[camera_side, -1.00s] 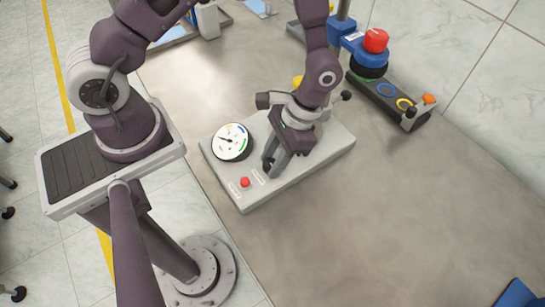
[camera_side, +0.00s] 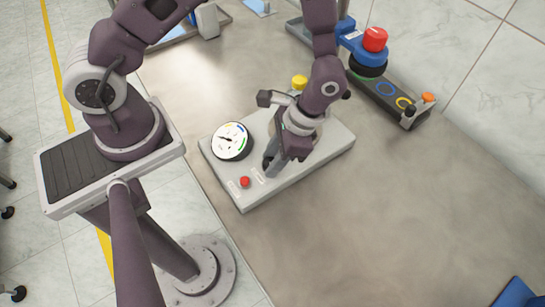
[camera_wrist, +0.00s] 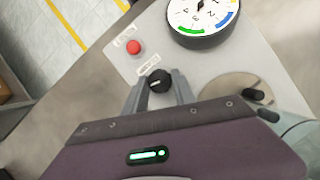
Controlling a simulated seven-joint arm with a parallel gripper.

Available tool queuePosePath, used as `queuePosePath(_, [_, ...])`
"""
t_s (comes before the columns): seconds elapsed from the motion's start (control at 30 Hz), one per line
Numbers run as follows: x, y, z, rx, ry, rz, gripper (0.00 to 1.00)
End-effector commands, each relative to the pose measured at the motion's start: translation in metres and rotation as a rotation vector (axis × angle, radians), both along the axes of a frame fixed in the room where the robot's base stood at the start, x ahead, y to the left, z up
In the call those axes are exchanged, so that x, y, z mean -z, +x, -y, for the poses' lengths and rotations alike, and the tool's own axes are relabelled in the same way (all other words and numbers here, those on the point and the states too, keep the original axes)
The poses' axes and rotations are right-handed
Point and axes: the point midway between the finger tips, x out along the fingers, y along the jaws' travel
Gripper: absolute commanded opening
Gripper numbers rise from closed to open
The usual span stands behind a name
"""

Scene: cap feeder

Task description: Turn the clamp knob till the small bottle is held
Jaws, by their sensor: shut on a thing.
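The black clamp knob (camera_wrist: 159,80) sits on the grey base plate (camera_side: 335,142), beside a small label. My gripper (camera_wrist: 158,88) is shut around the knob, one finger on each side. In the side view my gripper (camera_side: 269,164) points down at the plate and its fingers mostly hide the knob. To the right in the wrist view is a round metal disc (camera_wrist: 235,86) with dark pegs. A pale translucent body (camera_wrist: 300,132), perhaps the small bottle, is cut off at the right edge. A yellow top (camera_side: 299,82) shows behind my wrist; what it belongs to is hidden.
A white dial gauge (camera_side: 232,141) with coloured bands stands left of my gripper. A red button (camera_side: 244,182) is at the plate's near corner. A blue fixture with a red cap (camera_side: 375,39) and a dark strip (camera_side: 390,98) stand behind right.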

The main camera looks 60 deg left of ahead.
Motion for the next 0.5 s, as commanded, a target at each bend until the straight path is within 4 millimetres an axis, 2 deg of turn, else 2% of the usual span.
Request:
queuePosePath(0.07, [0.0005, 0.0002, 0.0001, 0.0, 0.0, 0.001, 0.0])
queuePosePath(0.1, [0.0005, 0.0002, 0.0001, 0.0, 0.0, 0.001, 0.4])
queuePosePath(0.17, [0.0004, 0.0002, 0.0001, -0.001, 0.0, 0.001, 0.52])
queuePosePath(0.2, [0.0004, 0.0001, 0.0001, -0.001, 0.0, 0.001, 0.54])
queuePosePath(0.5, [-0.0025, 0.0014, 0.0006, -0.001, 0.0, 0.001, 0.54])
